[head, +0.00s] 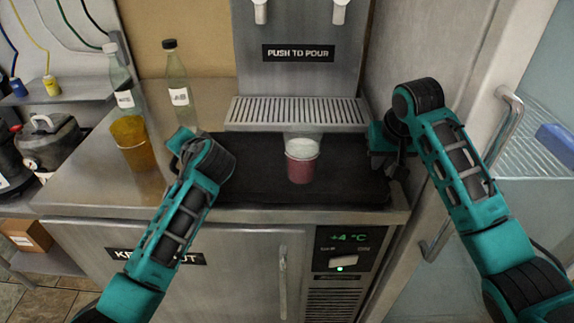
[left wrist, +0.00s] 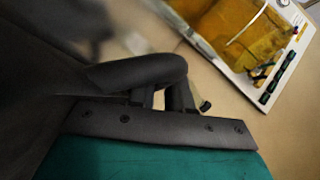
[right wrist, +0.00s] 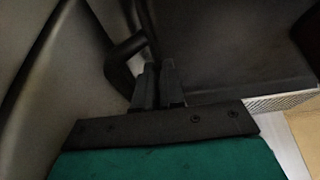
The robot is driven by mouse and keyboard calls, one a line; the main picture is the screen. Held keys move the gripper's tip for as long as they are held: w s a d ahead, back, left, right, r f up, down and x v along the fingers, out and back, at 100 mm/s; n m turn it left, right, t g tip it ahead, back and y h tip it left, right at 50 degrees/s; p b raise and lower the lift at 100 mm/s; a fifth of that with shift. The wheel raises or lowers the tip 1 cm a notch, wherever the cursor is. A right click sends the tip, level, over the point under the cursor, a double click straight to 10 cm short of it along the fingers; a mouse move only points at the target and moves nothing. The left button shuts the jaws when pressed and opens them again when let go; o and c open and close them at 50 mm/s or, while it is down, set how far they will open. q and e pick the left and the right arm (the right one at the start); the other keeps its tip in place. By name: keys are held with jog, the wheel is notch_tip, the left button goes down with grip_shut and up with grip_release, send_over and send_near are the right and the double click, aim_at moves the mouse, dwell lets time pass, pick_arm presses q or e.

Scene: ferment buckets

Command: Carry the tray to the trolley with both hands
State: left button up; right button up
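The black tray (head: 260,185) lies flat on the steel counter below the dispenser. A cup of pinkish-red drink with a pale top (head: 301,160) stands upright on its right half. My left gripper is at the tray's left end, mostly hidden by my wrist in the head view; in the left wrist view its fingers (left wrist: 163,98) are close together at the tray's dark handle (left wrist: 140,72). My right gripper (head: 388,150) is at the right end; in the right wrist view its fingers (right wrist: 159,88) are close together on the other handle (right wrist: 122,62). Both grips are partly hidden.
An amber cup (head: 133,145) and two bottles (head: 177,85) stand on the counter left of the tray. The dispenser's drip grate (head: 297,112) is just behind it. A fridge door with a handle (head: 507,125) is close on the right. No trolley shows.

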pick_arm(q)
grip_shut()
pick_arm(e)
grip_shut()
dwell(0.8)
pick_arm(q)
jog(key=shift+r, duration=0.15)
pick_arm(e)
jog(key=shift+r, duration=0.2)
